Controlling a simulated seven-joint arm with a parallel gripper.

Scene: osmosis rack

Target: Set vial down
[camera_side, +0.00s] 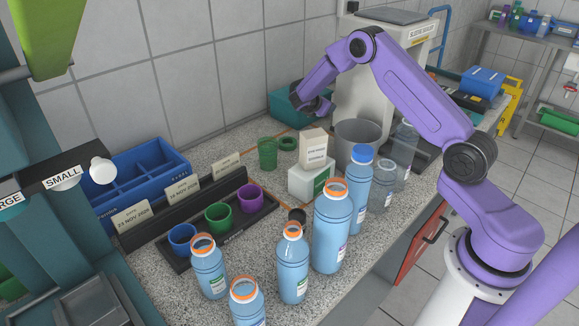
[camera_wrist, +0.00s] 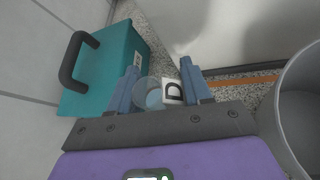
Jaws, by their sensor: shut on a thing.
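In the wrist view a clear, round vial (camera_wrist: 148,93) sits between the two blue-grey fingers of my gripper (camera_wrist: 160,88), which is shut on it. A white label with a dark letter D shows right beside the vial; I cannot tell whether it is on the vial or behind it. Speckled bench shows beyond the fingertips, but the vial's height above it is unclear. In the side view my gripper (camera_side: 318,108) is at the back of the bench, in front of the teal box (camera_side: 283,104). The vial cannot be made out there.
The teal box (camera_wrist: 110,65) with a black handle stands close on the left in the wrist view. A grey bucket (camera_wrist: 286,125) is close on the right. Green cups, a white box (camera_side: 308,180) and several blue bottles (camera_side: 332,230) stand nearer the bench front.

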